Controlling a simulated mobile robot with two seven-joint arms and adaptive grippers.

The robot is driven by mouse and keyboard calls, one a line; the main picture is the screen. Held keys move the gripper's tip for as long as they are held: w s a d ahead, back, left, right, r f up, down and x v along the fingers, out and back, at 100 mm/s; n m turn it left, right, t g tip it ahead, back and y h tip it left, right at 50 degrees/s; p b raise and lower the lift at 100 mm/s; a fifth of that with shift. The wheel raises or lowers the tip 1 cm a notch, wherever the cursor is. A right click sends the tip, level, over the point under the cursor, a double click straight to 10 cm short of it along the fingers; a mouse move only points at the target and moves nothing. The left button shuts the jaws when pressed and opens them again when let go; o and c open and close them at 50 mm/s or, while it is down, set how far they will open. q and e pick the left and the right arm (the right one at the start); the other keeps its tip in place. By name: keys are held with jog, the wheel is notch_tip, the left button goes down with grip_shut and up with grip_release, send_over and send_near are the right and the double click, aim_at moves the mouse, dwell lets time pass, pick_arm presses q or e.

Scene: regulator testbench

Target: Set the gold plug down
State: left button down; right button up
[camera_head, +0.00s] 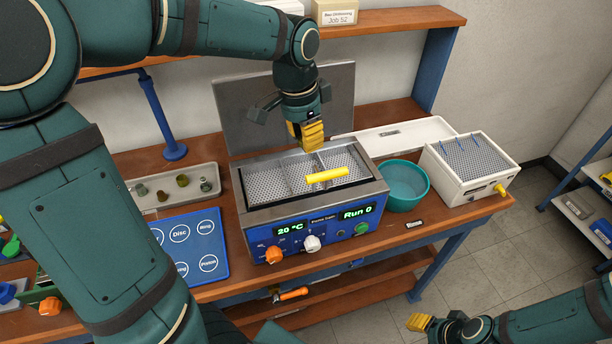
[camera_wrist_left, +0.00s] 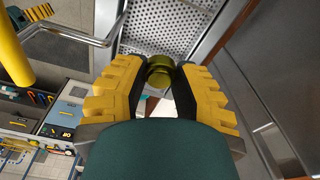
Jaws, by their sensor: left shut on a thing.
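The gold plug (camera_wrist_left: 160,75) is a small, round, dark-gold piece between the yellow fingers of my left gripper (camera_wrist_left: 157,82) in the left wrist view. That gripper is shut on it. In the head view my left gripper (camera_head: 311,146) points down over the back part of the open steel bath (camera_head: 247,190), and the fingers hide the plug. The perforated bath floor shows beyond the plug in the left wrist view (camera_wrist_left: 170,25). My right gripper (camera_head: 420,322) is at the lower right, off the bench, and its opening cannot be made out.
A raised lid (camera_head: 240,115) stands behind. Left are a grey tray (camera_head: 150,206) with several small parts and a blue labelled mat (camera_head: 190,247). Right are a teal bowl (camera_head: 403,190) and a white perforated-top box (camera_head: 480,185).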

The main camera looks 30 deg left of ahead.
aim_at(306, 173)
pick_arm(q)
jog(key=shift+f+b, duration=0.3)
jog(key=shift+f, duration=0.35)
notch_tip(306, 173, down, 10)
jog(key=shift+r+b, duration=0.25)
jog(key=shift+b, duration=0.65)
jog(key=c, duration=1)
grip_release()
jog(key=shift+f, duration=0.1)
jog(key=shift+r, duration=0.25)
jog(key=r, duration=0.4)
jog(key=r+p, duration=0.1)
jog(key=r, duration=0.2)
jog(key=s+r+p, duration=0.1)
jog(key=r, duration=0.3)
jog(key=shift+s+a+r, duration=0.1)
jog(key=shift+a+r, duration=0.25)
jog(key=shift+a, duration=0.05)
